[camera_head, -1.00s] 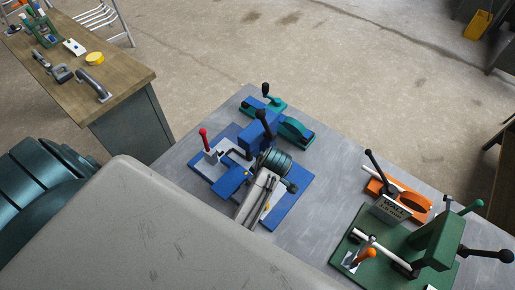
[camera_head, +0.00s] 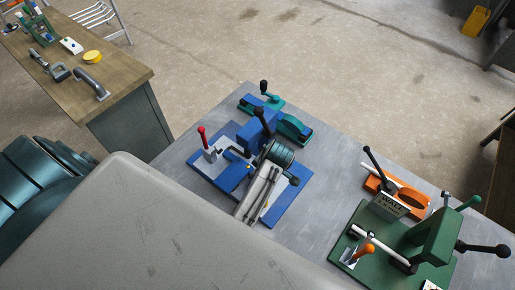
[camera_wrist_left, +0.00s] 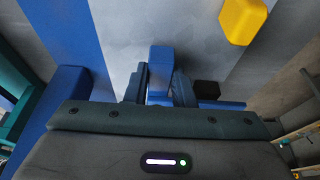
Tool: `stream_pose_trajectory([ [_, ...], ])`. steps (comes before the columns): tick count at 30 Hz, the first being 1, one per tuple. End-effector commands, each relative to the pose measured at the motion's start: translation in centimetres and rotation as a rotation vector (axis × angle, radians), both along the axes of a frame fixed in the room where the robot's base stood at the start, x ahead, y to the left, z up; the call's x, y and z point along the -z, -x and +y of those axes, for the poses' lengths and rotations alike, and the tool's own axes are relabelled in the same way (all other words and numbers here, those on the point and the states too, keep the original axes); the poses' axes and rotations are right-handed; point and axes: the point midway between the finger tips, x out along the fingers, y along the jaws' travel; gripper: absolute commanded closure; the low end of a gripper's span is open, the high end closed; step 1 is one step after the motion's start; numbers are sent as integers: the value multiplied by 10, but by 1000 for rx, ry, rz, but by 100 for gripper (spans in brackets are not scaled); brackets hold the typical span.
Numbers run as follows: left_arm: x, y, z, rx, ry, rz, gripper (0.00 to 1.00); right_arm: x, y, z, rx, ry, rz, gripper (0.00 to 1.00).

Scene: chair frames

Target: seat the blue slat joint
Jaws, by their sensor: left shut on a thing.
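My left gripper (camera_wrist_left: 159,84) is shut on a blue bar-shaped piece, the blue slat (camera_wrist_left: 160,58), whose end stands up between the two dark fingers in the left wrist view. The fingertips and the held end are hidden there. I cannot tell whether the joint is touching or apart. My right gripper is not in view.
An orange fixture (camera_head: 408,197) and a green fixture (camera_head: 435,235) stand at right. The grey table (camera_head: 320,205) is bare between them. A wooden bench (camera_head: 120,85) is at upper left.

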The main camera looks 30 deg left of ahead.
Motion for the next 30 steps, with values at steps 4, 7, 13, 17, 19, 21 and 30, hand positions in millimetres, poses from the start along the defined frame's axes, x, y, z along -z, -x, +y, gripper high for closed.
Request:
stream_pose_trajectory([
  [4, -1, -9, -1, 0, -1, -2, 100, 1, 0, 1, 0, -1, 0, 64],
  [7, 0, -13, -2, 0, -1, -1, 100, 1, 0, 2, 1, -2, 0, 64],
  [13, 0, -22, -3, 1, -1, -2, 100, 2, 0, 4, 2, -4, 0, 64],
  [17, 0, -25, -3, 0, -1, -1, 100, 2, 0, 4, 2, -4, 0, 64],
  [19, 0, -26, -3, 0, -1, -1, 100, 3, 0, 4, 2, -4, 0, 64],
  [21, 0, -26, -3, 0, -1, -1, 100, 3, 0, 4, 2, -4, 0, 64],
  [30, 0, -27, -3, 0, -1, -1, 100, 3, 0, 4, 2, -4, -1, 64],
])
